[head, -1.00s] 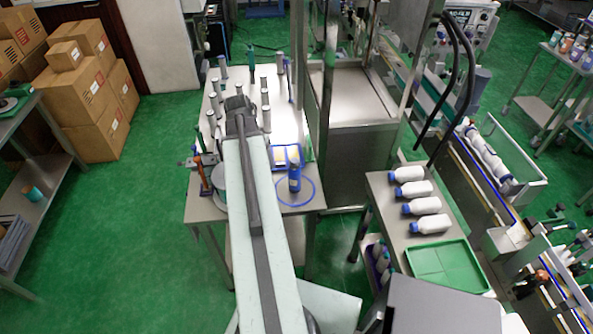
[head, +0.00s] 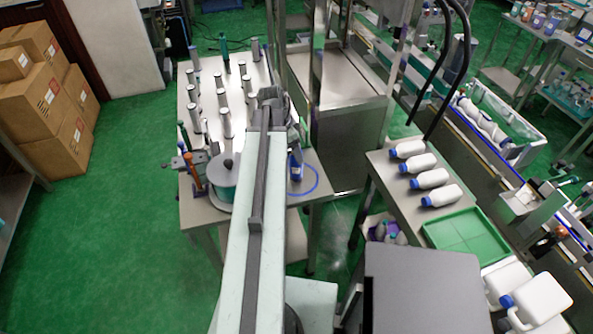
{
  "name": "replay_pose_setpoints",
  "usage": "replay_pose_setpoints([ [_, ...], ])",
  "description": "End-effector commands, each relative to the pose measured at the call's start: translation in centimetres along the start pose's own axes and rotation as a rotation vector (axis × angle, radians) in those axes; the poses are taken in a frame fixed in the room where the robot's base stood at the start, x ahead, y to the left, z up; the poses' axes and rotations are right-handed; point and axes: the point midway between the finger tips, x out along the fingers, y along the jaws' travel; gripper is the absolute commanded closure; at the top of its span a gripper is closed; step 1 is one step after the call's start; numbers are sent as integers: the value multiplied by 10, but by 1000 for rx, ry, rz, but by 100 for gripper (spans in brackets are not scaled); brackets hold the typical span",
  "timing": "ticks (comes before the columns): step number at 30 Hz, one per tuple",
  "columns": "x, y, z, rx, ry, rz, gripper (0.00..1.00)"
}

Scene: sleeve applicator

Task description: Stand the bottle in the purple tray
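My arm reaches out over the left table, and my gripper (head: 270,96) is at its far end, seen from behind. Its fingers are hidden, so I cannot tell whether it is open or holding anything. A blue bottle (head: 296,170) stands on the table near a blue ring marking, right of my arm and nearer than the gripper; my arm partly covers it. A purple tray (head: 372,229) shows in part on the lower shelf of the right cart, with dark bottles in it. Several white bottles (head: 430,178) with blue caps lie on that cart's top.
Several grey cylinders (head: 221,97) stand on the left table (head: 208,82). A green tray (head: 465,232) lies on the right cart. Metal frame posts (head: 318,75) rise just right of the gripper. Green floor is clear at left.

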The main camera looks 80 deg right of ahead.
Motion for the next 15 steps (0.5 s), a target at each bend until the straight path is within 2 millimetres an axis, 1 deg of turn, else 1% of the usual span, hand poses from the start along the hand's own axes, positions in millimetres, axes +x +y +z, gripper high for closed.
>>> replay_pose_setpoints([
  [1, 13, 0, 0, 3, 0, 1, 28],
  [5, 13, 2, -5, 8, 0, 2, 28],
  [8, 22, 2, -6, 11, 0, 3, 28],
  [15, 63, 0, -5, 14, 0, 4, 28],
])
